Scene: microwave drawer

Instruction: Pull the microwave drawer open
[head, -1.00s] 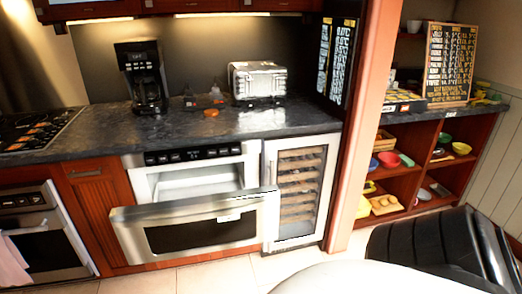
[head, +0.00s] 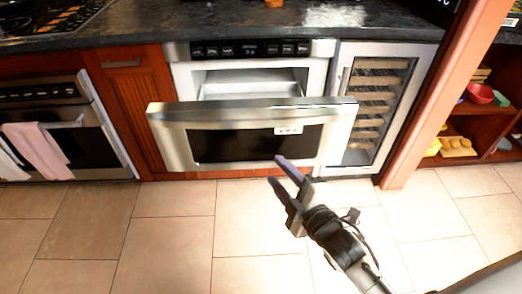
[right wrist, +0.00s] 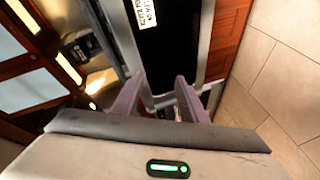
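The microwave drawer (head: 170,140) is pulled out from its housing below the counter in the head view. Its steel front with a dark window stands forward, and a gap above it shows the pale inside. My right gripper (head: 279,171) is in front of the drawer's lower edge, right of its middle. Its two fingers are apart with nothing seen between them. In the right wrist view the drawer front (right wrist: 170,45), with its white label, lies beyond the open fingers (right wrist: 160,80). Whether they touch it I cannot tell. My left gripper is not in view.
An oven (head: 60,130) with a pink towel (head: 40,155) is left of the drawer. A glass-door wine cooler (head: 375,105) is right of it, then a wooden post (head: 440,100) and open shelves (head: 480,125). The tiled floor (head: 170,230) in front is clear.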

